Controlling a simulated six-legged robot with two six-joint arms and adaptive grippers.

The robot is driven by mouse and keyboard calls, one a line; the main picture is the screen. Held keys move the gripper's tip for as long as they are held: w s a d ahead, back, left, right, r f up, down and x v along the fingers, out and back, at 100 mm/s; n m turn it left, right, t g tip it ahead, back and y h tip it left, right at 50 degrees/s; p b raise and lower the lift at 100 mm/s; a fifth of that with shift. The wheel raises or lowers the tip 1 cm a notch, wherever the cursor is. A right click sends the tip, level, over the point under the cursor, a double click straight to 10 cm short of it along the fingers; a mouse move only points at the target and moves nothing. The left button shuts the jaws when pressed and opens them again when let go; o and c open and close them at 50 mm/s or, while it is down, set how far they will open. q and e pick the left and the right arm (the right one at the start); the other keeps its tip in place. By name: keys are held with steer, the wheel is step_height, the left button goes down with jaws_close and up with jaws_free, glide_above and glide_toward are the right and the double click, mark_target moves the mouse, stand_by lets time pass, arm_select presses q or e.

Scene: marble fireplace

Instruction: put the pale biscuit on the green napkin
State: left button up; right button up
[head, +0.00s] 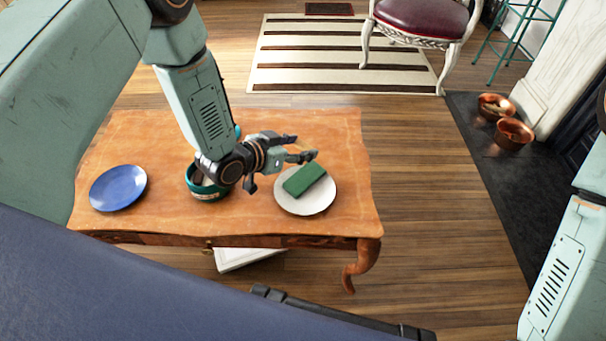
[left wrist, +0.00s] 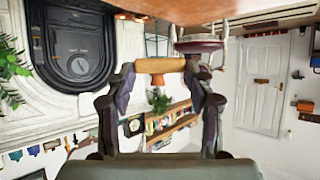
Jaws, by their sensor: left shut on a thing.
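The green napkin (head: 304,179) lies folded on a white plate (head: 299,207) at the right of the wooden table. My left gripper (head: 301,148) is just behind and above the napkin, apart from it. It is shut on the pale biscuit, which shows in the left wrist view (left wrist: 160,65) as a tan bar held crosswise between the fingertips. In the head view the fingers mostly hide the biscuit. My right gripper is out of view; only part of my right arm shows at the right edge.
The table (head: 330,128) also bears a blue plate (head: 118,188) at the left and a teal bowl (head: 208,193), partly hidden by my left arm. A chair (head: 420,18) and a striped rug (head: 330,65) lie beyond. Copper pots (head: 514,134) stand at the right.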

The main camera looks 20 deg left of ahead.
arm_select(q)
steer(key=b, duration=0.2)
glide_above(299, 181)
step_height(299, 181, down, 6)
steer(key=shift+r, duration=0.25)
steer(key=shift+f+b, duration=0.65)
steer(key=shift+f, duration=1.15)
steer(key=shift+s, duration=0.15)
steer(key=shift+f, duration=0.3)
steer(key=o, duration=0.8)
steer(key=shift+o, duration=0.2)
steer(key=shift+r, duration=0.1)
